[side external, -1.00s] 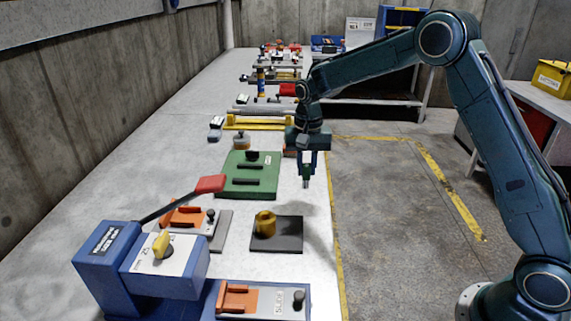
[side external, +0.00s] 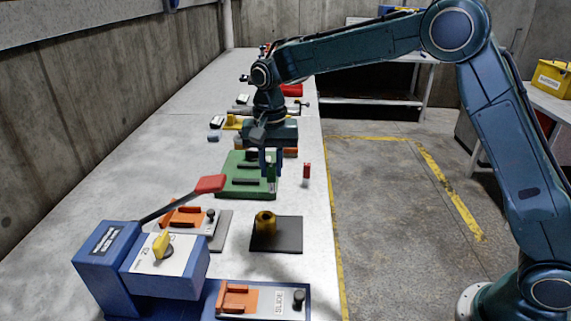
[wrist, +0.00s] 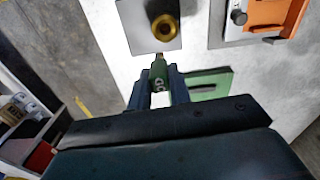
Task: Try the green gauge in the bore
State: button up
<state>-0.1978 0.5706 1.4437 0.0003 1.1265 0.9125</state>
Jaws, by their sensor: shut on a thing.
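My gripper (side external: 271,168) is shut on the green gauge (wrist: 160,72), which points down from between the fingers in the wrist view. In the side view my gripper is over the right edge of the green slotted board (side external: 232,185). The brass ring with the bore (side external: 264,226) stands on a dark square plate (side external: 290,236), nearer the side camera than the gripper. In the wrist view the ring (wrist: 165,28) lies ahead of the gauge tip, apart from it. A red-topped gauge (side external: 306,171) stands upright on the bench right of my gripper.
A blue press (side external: 135,255) with a red-handled lever (side external: 210,184) stands at the front left. Orange clamp fixtures (side external: 185,215) sit left of and in front of the ring plate. More tools stand farther back. The bench's right edge is close by.

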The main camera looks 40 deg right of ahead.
jog(key=a, duration=0.1)
jog(key=a+r, duration=0.1)
jog(key=s+a, duration=0.1)
jog(key=shift+r, duration=0.25)
jog(key=shift+f, duration=0.2)
jog(key=shift+f, duration=2.85)
jog(key=shift+f, duration=1.9)
dwell(2.5)
